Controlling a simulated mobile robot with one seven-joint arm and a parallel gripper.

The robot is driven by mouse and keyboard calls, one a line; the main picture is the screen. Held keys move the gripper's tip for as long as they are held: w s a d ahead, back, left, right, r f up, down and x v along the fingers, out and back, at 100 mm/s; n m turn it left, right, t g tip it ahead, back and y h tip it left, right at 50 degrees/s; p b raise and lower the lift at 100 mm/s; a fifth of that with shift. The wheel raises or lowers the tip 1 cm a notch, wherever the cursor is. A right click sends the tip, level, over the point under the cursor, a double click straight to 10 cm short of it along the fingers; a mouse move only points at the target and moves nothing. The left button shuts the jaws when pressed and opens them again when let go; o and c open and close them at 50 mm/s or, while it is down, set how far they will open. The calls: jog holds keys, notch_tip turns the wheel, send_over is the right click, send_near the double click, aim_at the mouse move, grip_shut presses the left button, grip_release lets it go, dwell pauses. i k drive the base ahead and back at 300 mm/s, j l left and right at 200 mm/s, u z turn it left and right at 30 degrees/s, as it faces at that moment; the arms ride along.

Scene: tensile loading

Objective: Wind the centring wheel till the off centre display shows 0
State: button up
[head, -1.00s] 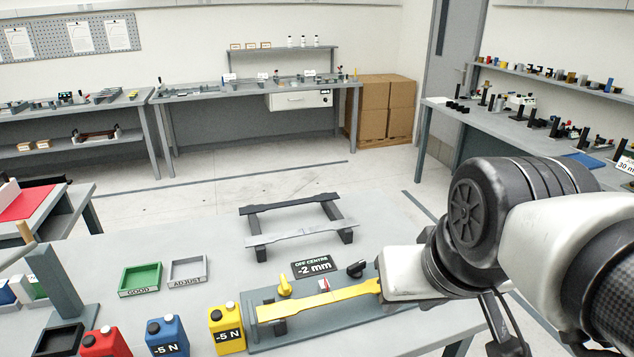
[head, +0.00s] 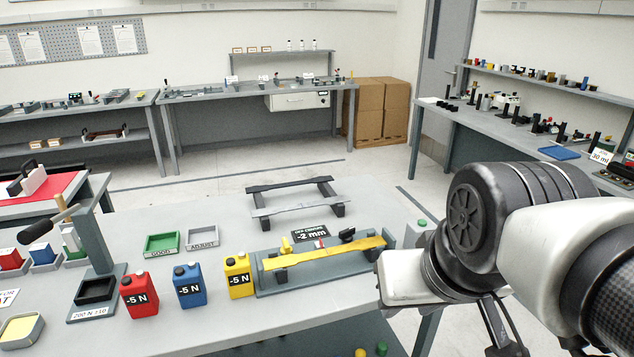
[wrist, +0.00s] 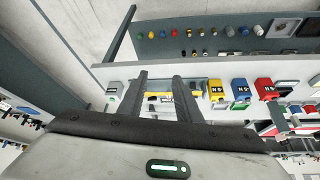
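The off centre display (head: 311,234) is a dark plate reading "-2 mm", behind the grey fixture (head: 315,277) on the table. A yellow dog-bone bar (head: 325,253) lies along the fixture. A black knob (head: 347,235) and a yellow knob (head: 286,246) stand behind the bar; I cannot tell whether either is the centring wheel. In the wrist view my gripper (wrist: 160,78) has two dark fingers apart, with nothing held. Part of the yellow bar (wrist: 160,97) shows beyond the gap.
Yellow (head: 239,274), blue (head: 189,286) and red (head: 139,295) "-5 N" containers stand left of the fixture. Green "GOOD" (head: 162,243) and grey "ADJUST" (head: 202,238) trays and a dark frame (head: 296,211) lie behind.

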aim_at(346, 235)
jog(key=i+l+u, duration=0.35)
jog(key=l, duration=0.25)
jog(key=i+l+u, duration=0.15)
jog(key=i+l, duration=0.1)
jog(key=l, duration=0.1)
